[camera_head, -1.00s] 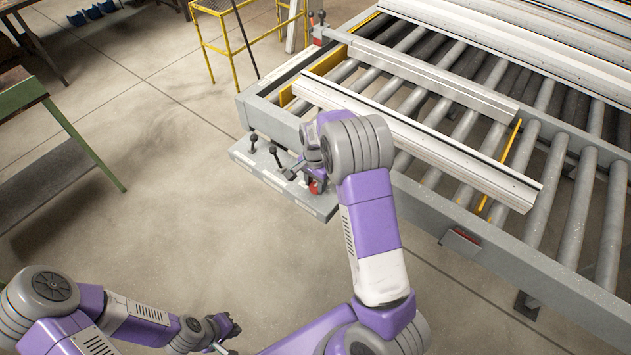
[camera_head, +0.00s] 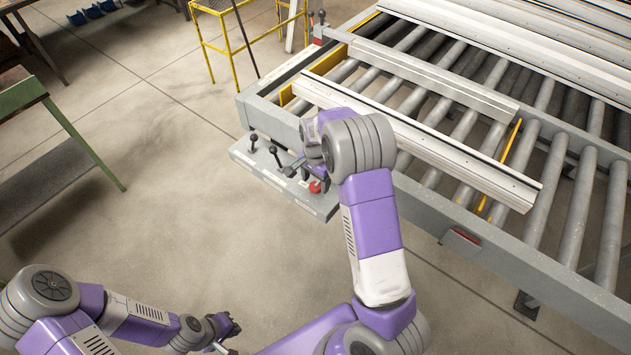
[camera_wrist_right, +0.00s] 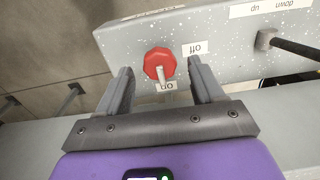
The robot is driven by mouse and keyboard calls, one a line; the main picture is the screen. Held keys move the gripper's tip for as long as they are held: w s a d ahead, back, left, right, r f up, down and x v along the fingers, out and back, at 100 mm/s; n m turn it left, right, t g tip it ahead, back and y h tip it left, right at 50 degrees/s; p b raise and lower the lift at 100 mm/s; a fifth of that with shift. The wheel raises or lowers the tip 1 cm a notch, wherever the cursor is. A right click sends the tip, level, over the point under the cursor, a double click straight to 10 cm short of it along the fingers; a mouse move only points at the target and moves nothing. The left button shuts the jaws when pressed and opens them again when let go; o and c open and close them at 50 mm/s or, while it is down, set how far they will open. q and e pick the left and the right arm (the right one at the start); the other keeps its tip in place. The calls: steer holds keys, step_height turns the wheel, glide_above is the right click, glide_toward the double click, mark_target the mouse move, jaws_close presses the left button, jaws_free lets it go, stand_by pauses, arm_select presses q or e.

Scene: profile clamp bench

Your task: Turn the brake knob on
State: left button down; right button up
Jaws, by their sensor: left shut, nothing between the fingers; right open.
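The brake knob is red and sits on the grey control panel; it shows in the head view (camera_head: 315,187) and in the right wrist view (camera_wrist_right: 160,60). My left gripper (camera_head: 225,338) is shut and empty at bottom left.
The panel (camera_head: 245,160) carries black-knobbed levers (camera_head: 253,143); one lever (camera_wrist_right: 295,48) with "up" and "down" labels shows at right in the wrist view. The roller table (camera_head: 480,255) with metal profiles (camera_head: 430,140) stands behind. Floor in front is clear.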

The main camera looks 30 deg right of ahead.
mark_target(315, 185)
arm_select(q)
steer(key=shift+r+p, duration=0.3)
arm_select(e)
step_height(315, 185, up, 6)
steer(key=shift+r, duration=0.25)
